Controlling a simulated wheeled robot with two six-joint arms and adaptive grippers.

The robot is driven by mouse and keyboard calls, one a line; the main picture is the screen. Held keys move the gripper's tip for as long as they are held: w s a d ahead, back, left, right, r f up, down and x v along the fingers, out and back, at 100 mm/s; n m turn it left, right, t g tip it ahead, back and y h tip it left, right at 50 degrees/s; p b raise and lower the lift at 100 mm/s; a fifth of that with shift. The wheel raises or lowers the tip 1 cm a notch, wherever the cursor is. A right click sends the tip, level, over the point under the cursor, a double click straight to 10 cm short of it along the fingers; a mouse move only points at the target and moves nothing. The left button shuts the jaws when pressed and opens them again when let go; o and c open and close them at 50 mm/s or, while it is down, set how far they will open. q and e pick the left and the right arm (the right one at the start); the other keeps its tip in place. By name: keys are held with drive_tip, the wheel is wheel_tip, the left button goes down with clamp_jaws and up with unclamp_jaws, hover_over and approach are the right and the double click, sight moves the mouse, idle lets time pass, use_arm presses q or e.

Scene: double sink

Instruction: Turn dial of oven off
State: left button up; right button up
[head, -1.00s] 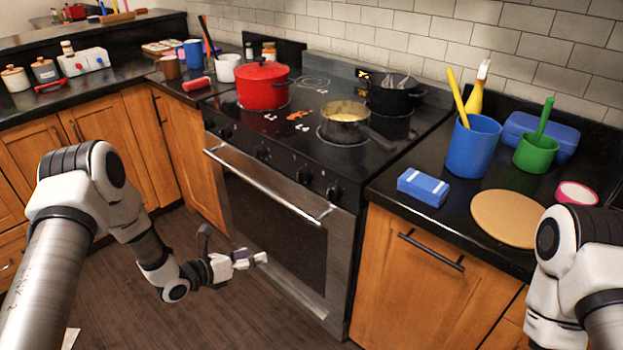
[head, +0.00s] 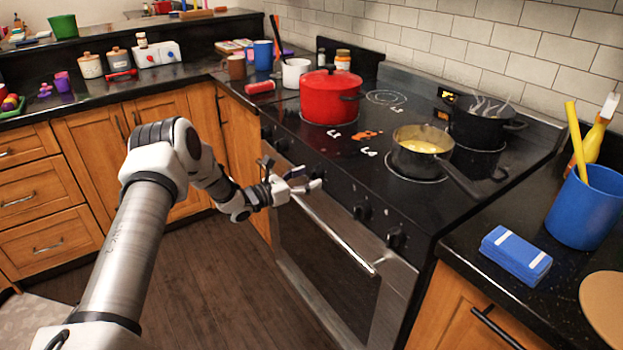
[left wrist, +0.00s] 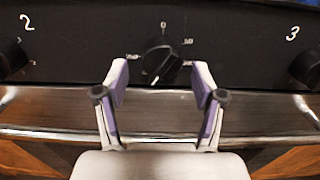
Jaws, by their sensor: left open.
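The oven (head: 335,260) has a dark front panel with several black dials. In the left wrist view the oven dial (left wrist: 160,60) sits at the centre, with a 0 above it and numbers to its sides. Its white pointer line points down and slightly left, away from the 0. My left gripper (left wrist: 161,82) is open, one finger on each side just below the dial, not closed on it. In the head view my left gripper (head: 308,181) is at the panel, above the oven handle, hiding the dial there. My right gripper is out of view.
The oven handle (head: 340,235) runs below the panel. Dials marked 2 (left wrist: 12,58) and 3 (left wrist: 305,68) flank the oven dial. A red pot (head: 330,98) and a saucepan (head: 421,160) stand on the cooktop. The floor before the oven is clear.

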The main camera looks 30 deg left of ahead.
use_arm(q)
drive_tip(key=shift+w+d, duration=0.2)
drive_tip(key=shift+w, duration=0.15)
drive_tip(key=shift+r, duration=0.25)
drive_tip(key=shift+w+f, duration=0.1)
drive_tip(key=c, duration=1.1)
drive_tip(key=shift+c, duration=0.2)
